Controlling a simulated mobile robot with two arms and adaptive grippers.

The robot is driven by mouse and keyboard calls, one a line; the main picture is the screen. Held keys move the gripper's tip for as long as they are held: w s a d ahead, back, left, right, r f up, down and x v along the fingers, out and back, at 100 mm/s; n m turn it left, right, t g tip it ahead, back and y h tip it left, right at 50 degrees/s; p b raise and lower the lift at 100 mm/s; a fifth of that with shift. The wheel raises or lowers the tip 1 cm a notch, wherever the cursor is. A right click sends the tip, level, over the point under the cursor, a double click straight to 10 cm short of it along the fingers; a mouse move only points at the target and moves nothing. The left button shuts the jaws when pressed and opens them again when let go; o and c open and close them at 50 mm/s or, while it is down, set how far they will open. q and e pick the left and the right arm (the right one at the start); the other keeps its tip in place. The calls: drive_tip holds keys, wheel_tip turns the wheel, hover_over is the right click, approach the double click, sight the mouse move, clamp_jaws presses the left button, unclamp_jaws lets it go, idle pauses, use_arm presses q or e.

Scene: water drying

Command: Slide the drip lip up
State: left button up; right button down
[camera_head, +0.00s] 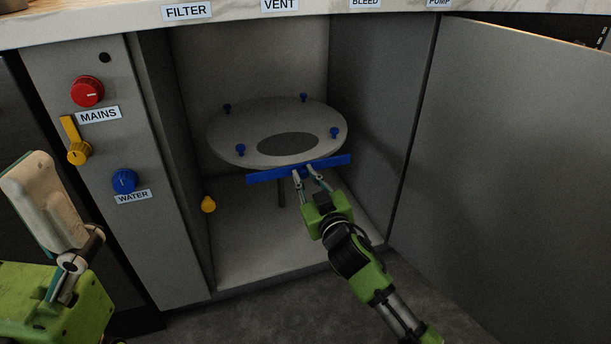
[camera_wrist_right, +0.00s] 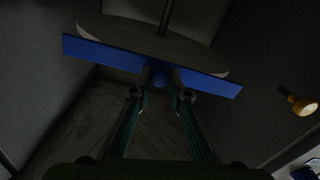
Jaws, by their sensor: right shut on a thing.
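The drip lip is a long blue bar (camera_head: 270,176) along the front edge of a round grey plate (camera_head: 232,148) inside the open cabinet. My right gripper (camera_head: 311,172) reaches in from the front and is shut on the drip lip's knob. Its fingertips (camera_wrist_right: 161,82) are on both sides of the knob in the wrist view. Part of my left gripper (camera_head: 45,200) shows at the lower left, outside the cabinet.
Several blue screws stand on the plate, which has a dark oval middle (camera_head: 288,145). A yellow knob (camera_head: 208,204) is on the cabinet's left wall. The left panel carries red, yellow and blue knobs. An open door (camera_head: 510,170) stands at right. The cabinet floor (camera_head: 255,245) is clear.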

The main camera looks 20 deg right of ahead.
drive_tip(key=shift+r, duration=0.25)
drive_tip(key=c, duration=1.9)
unclamp_jaws()
drive_tip(key=shift+s+f, duration=0.1)
drive_tip(key=shift+s, duration=0.15)
drive_tip(key=s, duration=1.1)
drive_tip(key=shift+s+d, duration=0.2)
drive_tip(key=shift+s, duration=0.05)
